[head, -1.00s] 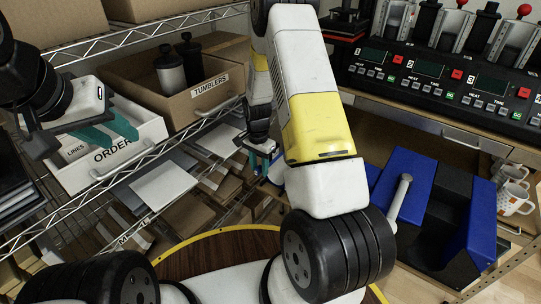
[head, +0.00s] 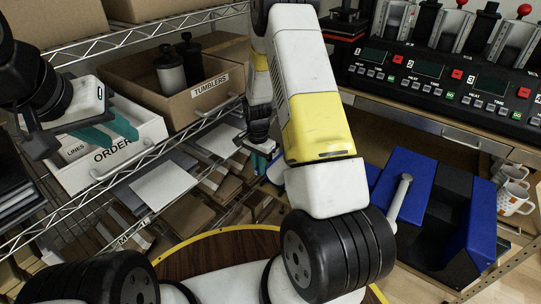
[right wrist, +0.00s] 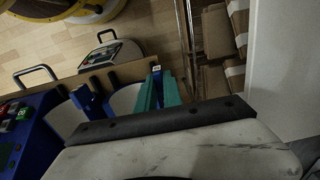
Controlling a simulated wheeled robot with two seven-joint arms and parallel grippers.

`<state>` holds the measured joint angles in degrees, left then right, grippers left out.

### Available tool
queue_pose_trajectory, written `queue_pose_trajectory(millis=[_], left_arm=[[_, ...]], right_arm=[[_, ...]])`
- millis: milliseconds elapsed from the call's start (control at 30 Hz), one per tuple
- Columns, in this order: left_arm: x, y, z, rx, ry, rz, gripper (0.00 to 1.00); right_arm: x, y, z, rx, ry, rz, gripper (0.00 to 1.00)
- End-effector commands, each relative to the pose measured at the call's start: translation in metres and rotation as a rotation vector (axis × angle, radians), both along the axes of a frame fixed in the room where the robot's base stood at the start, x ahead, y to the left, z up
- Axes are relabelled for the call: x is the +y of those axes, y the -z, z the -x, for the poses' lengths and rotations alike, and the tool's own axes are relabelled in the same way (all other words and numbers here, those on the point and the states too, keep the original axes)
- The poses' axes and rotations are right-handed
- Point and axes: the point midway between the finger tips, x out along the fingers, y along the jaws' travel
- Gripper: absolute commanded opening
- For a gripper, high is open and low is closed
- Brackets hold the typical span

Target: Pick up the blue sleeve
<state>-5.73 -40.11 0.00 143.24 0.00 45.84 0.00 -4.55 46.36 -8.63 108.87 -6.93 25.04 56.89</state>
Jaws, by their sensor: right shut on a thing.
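My right gripper (head: 262,158) is small and partly hidden behind my right arm in the head view. Its teal fingers also show in the right wrist view (right wrist: 158,92), close together around a narrow blue piece, the blue sleeve (right wrist: 157,73). Most of the sleeve is hidden by the fingers. My left gripper (head: 108,131) has its teal fingers apart, at the white ORDER box on the left, with nothing seen between them.
A cardboard TUMBLERS box (head: 203,98) with dark and light tumblers stands on the wire shelf. The press control panel (head: 435,85) is at upper right. A blue and black stand (head: 408,185) is below it, beside patterned mugs (head: 514,198).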

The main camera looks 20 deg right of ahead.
Motion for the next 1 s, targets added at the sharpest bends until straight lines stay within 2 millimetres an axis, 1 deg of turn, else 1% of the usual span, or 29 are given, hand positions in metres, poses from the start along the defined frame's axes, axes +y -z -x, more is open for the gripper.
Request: queue_pose_trajectory(millis=[833,933,1000], left_arm=[[0.000,0.000,0.000,0.000,0.000,0.000,0.36],[0.000,0.000,0.000,0.000,0.000,0.000,0.36],[0.000,0.000,0.000,0.000,0.000,0.000,0.36]], right_arm=[[0.000,-0.001,-0.001,-0.002,0.000,0.000,0.00],[0.000,-0.005,-0.001,-0.003,0.000,0.000,0.00],[0.000,-0.013,-0.001,-0.004,0.000,0.000,0.00]])
